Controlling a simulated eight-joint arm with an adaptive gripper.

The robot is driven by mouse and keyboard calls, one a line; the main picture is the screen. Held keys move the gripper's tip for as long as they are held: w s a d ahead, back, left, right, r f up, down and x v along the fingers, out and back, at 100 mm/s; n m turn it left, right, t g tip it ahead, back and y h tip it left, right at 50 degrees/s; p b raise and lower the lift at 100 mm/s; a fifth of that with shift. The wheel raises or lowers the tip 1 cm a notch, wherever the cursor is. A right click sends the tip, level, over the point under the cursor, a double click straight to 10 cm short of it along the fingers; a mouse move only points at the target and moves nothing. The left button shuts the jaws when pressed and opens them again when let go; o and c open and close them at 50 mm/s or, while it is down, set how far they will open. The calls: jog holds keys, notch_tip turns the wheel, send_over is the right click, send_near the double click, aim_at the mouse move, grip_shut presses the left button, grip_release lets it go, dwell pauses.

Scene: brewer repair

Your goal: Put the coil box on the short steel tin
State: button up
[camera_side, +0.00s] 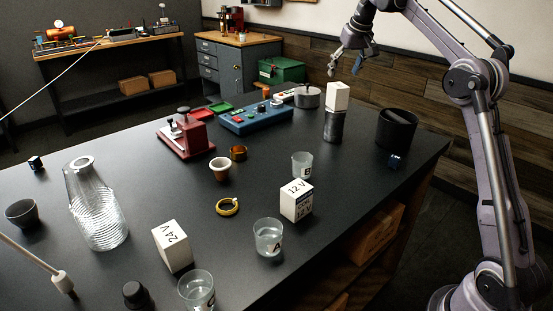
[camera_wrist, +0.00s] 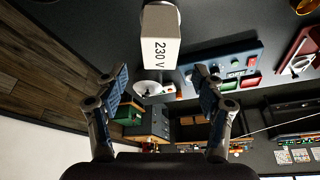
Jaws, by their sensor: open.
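Three white boxes with printed voltages are in view; which one is the coil box is not marked. One (camera_side: 338,97) stands on a tall dark steel tin (camera_side: 333,127) and reads "230 V" in the wrist view (camera_wrist: 161,45). A "12 V" box (camera_side: 296,201) and a "24 V" box (camera_side: 172,246) stand on the table. The short steel tin (camera_side: 307,98) sits behind the tall tin, and it also shows beyond the 230 V box in the wrist view (camera_wrist: 150,88).
A black open pot (camera_side: 396,128) stands right of the tall tin. Glass cups, including cup A (camera_side: 268,238), and a ribbed glass vessel (camera_side: 95,205) occupy the front.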

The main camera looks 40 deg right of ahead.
jog(key=s+a+n+t, duration=0.1)
jog(key=s+a, duration=0.4)
jog(key=a, duration=0.4)
jog(key=s+a+n+t, duration=0.1)
jog(key=s+a, duration=0.3)
jog(key=a, duration=0.5)
jog(key=s+a+f, duration=0.4)
jog(key=s+f, duration=0.1)
jog(key=s, duration=0.1)
jog(key=s+a+f+n+y, duration=0.1)
jog(key=s+a+f, duration=0.3)
jog(key=s+f, duration=0.2)
jog(key=s+a+f+n+t, duration=0.1)
jog(key=s+a+f, duration=0.3)
jog(key=s+f, duration=0.1)
jog(key=shift+s+f+y, duration=0.3)
jog(key=shift+s+f, duration=0.1)
jog(key=shift+s, duration=0.3)
